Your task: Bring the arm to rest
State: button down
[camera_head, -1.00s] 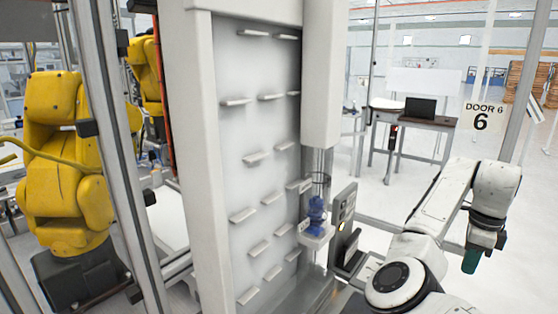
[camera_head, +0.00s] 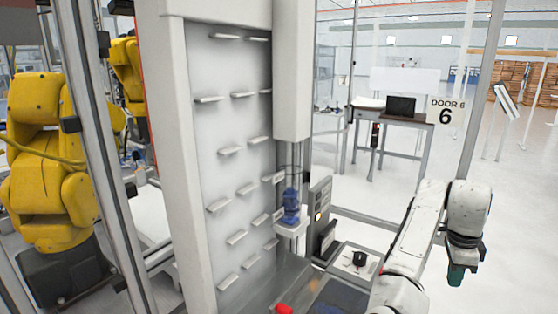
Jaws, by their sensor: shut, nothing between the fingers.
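My white arm (camera_head: 425,230) rises from the bottom edge at the right and bends over at the elbow. My gripper (camera_head: 456,274), dark with a green end, hangs pointing down below the last white link. It is shut with nothing held, and it hangs free of any surface in view.
A tall white panel with several small ledges (camera_head: 208,99) stands left of centre, with a blue item (camera_head: 291,205) on a small shelf. A control box with a dark knob (camera_head: 358,259) lies left of my arm. Yellow robot arms (camera_head: 45,160) stand behind posts at left. A laptop (camera_head: 400,106) sits on a far table.

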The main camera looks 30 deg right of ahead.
jog(key=s+a+f+n+t+h, duration=0.1)
jog(key=s+a+f+n+h, duration=0.2)
jog(key=a+f+n, duration=1.2)
jog(key=s+a+f+n+y, duration=0.2)
jog(key=s+a+n, duration=0.3)
jog(key=a, duration=0.5)
jog(key=s+a+f+n+y, duration=0.2)
jog(key=s+a+n, duration=0.3)
jog(key=a+n, duration=0.3)
jog(key=a+f, duration=0.1)
jog(key=a, duration=0.1)
jog(key=shift+s+a+t, duration=0.25)
jog(key=shift+a+t, duration=0.05)
jog(key=shift+a, duration=0.05)
